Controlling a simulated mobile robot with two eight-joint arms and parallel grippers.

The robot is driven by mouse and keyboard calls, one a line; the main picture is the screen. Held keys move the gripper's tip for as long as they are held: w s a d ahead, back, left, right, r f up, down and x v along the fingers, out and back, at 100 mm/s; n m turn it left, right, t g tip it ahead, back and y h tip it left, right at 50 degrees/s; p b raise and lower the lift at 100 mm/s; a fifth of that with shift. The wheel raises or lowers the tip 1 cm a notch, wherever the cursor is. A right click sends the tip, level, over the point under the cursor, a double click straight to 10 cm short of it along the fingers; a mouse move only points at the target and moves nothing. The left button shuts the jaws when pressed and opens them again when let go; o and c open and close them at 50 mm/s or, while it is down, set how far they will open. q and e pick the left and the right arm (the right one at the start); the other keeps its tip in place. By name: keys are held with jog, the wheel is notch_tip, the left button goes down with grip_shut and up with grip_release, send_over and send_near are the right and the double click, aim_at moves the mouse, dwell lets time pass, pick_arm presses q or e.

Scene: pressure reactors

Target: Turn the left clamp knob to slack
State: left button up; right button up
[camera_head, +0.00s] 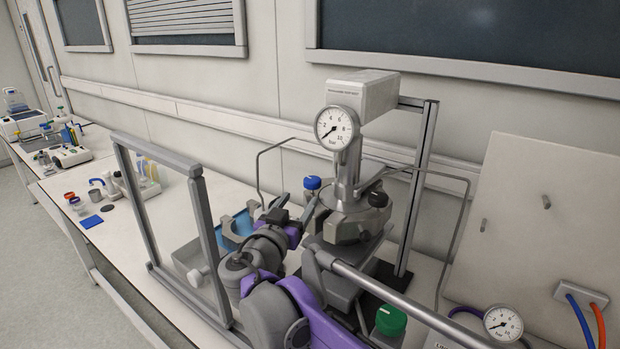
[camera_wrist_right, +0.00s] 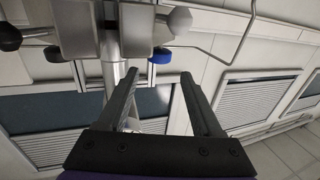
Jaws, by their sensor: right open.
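The reactor (camera_head: 345,218) stands at the middle of the head view, with a round gauge (camera_head: 337,128) above its head. A black knob (camera_head: 377,198) sticks out on its right side. It seems to be the black knob (camera_wrist_right: 10,37) at the left of the right wrist view. A pale grey ball knob (camera_wrist_right: 180,20) shows there on the other side and may be the left clamp knob; I cannot make it out in the head view. My right gripper (camera_head: 305,212) is at the reactor's left side. Its fingers (camera_wrist_right: 152,80) are apart, with nothing gripped. My left gripper is not in view.
A blue cap (camera_head: 312,183) stands close behind my right gripper; a blue cap also shows in the wrist view (camera_wrist_right: 160,56). A framed clear shield (camera_head: 205,240) stands left of my arm. Thin bent tubing (camera_head: 262,165) flanks the reactor. A green cap (camera_head: 391,320) is in front.

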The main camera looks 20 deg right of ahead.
aim_at(309, 185)
jog(key=x, duration=1)
jog(key=shift+d+r, duration=0.1)
jog(key=shift+d, duration=0.05)
jog(key=shift+c, duration=0.2)
